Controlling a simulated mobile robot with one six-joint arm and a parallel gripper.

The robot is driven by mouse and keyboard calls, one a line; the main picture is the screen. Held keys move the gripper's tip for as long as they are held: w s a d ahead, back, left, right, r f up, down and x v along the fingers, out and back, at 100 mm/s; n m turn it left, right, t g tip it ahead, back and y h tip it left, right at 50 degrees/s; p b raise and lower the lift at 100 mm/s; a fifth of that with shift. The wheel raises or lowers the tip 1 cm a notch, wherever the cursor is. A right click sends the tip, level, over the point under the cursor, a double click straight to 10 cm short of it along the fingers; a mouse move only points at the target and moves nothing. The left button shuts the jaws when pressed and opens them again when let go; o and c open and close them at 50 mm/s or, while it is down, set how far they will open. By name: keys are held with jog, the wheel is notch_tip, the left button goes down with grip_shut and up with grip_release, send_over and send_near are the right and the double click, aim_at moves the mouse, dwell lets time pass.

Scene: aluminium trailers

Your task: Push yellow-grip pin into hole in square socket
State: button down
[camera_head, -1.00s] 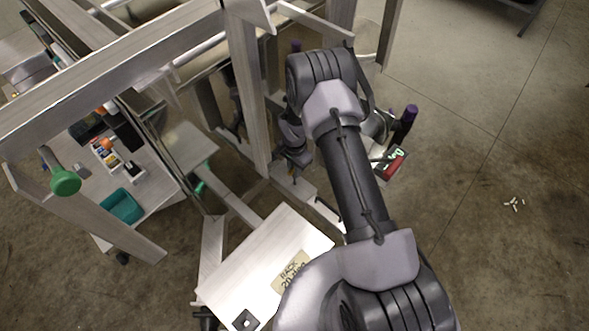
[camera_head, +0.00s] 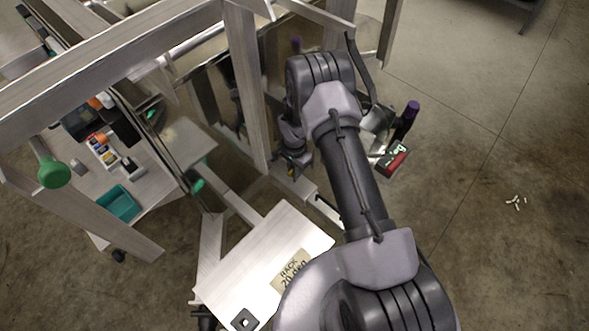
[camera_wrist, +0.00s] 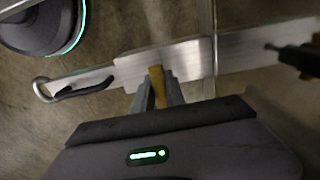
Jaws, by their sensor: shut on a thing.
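My gripper (camera_wrist: 158,95) is shut on the yellow grip of the pin (camera_wrist: 157,76), which stands up between the two grey fingers in the wrist view. The pin's shaft is hidden. An aluminium bar (camera_wrist: 190,58) runs across just beyond the fingertips, and the yellow grip overlaps it in the picture; I cannot tell whether they touch.
A ring with a black cable (camera_wrist: 45,90) hangs at the bar's left end. A dark round part (camera_wrist: 40,28) and a dark fitting (camera_wrist: 300,60) flank it. An upright post (camera_head: 245,90) and a labelled plate (camera_head: 262,262) stand close to the arm.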

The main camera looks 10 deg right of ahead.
jog(key=shift+f, duration=1.5)
jog(key=c, duration=1.3)
grip_release()
notch_tip(320, 180, up, 17)
jog(key=p, duration=0.7)
jog(key=shift+r, duration=0.15)
